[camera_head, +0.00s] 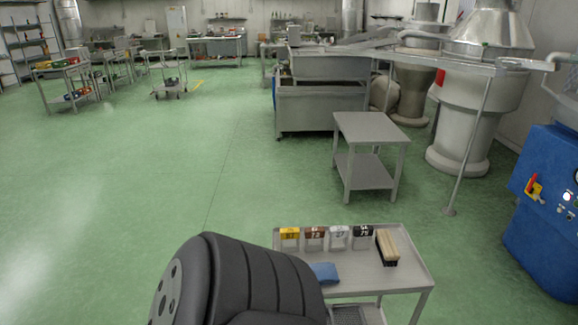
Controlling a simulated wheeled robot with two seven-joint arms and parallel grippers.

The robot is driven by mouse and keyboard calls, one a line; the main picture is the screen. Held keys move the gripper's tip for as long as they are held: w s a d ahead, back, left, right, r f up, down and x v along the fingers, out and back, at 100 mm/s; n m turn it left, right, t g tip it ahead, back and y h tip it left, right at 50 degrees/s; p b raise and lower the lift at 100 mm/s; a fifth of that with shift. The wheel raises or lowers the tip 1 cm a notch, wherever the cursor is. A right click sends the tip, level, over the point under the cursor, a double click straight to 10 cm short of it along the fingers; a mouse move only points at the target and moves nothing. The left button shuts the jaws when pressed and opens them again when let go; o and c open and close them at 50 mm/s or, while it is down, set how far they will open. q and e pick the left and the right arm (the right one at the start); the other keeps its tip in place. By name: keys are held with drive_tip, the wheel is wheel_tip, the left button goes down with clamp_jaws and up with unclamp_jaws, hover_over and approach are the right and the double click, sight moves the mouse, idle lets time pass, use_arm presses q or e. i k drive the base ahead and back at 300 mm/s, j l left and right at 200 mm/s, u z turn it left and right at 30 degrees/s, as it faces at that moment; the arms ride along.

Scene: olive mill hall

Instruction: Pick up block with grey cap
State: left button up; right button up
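A block with a light grey cap (338,237), with a dark number on it, stands upright on the grey metal cart (405,280) in front of me. It is third from the left in a row at the cart's far edge. A brown-capped block (313,237) is on its left, a black-capped block (362,238) on its right, and a yellow-capped block (289,238) at the far left of the row. My black arm covers the cart's near left part. Neither of my grippers is in view.
A brush with a wooden back (388,247) lies right of the row. A blue item, perhaps a folded cloth (323,272), lies in front. An empty grey side table (370,125) stands behind; a blue machine (545,215) is at right. The green floor at left is open.

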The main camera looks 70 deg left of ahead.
sight(335, 232)
drive_tip(key=j+u, duration=0.1)
drive_tip(key=u, duration=1.95)
